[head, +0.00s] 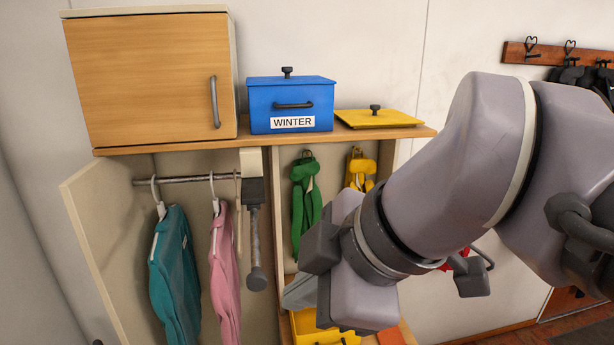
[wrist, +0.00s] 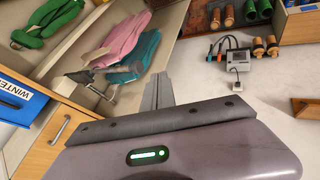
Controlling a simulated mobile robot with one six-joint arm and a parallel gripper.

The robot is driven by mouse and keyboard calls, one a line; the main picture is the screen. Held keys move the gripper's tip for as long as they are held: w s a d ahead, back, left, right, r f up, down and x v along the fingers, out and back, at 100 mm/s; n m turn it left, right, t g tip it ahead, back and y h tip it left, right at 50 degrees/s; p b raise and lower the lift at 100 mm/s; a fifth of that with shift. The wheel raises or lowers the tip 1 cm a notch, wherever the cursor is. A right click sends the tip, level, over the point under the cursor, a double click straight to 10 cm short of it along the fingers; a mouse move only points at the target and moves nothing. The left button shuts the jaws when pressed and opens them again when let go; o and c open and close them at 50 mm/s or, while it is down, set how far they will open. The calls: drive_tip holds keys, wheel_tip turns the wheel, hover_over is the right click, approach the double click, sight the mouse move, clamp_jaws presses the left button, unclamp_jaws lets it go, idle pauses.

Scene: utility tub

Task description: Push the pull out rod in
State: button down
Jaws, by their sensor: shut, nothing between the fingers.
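The pull-out rod (head: 255,232) is grey with a rounded knob at its end. In the head view it sticks out from a dark mount under the shelf, left of the divider, and looks extended toward me. In the wrist view the rod (wrist: 112,69) shows beside the hanging clothes, at upper left of my fingers. My gripper (head: 298,292) is right of and below the rod's knob in the head view, apart from it and partly covered by my wrist. In the wrist view my gripper (wrist: 158,90) has its fingers together and empty.
A teal garment (head: 174,268) and a pink garment (head: 224,255) hang left of the rod. A blue WINTER box (head: 290,95) and a wooden cabinet (head: 150,75) stand on the shelf above. Green (head: 306,190) and yellow (head: 360,168) items hang right of the divider. A yellow bin (head: 325,328) is below.

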sight(256, 226)
drive_tip(key=w+a+f, duration=0.4)
drive_tip(key=w+f, duration=0.1)
drive_tip(key=w+a+f, duration=0.2)
drive_tip(key=shift+w+f, duration=0.15)
drive_tip(key=shift+w, duration=0.2)
drive_tip(key=w+a, duration=0.1)
drive_tip(key=w, duration=0.4)
drive_tip(key=w+a+p, duration=0.1)
drive_tip(key=w, duration=0.5)
drive_tip(key=w+a+p, duration=0.1)
drive_tip(key=w+a, duration=0.1)
drive_tip(key=w, duration=0.4)
drive_tip(key=shift+a, duration=0.1)
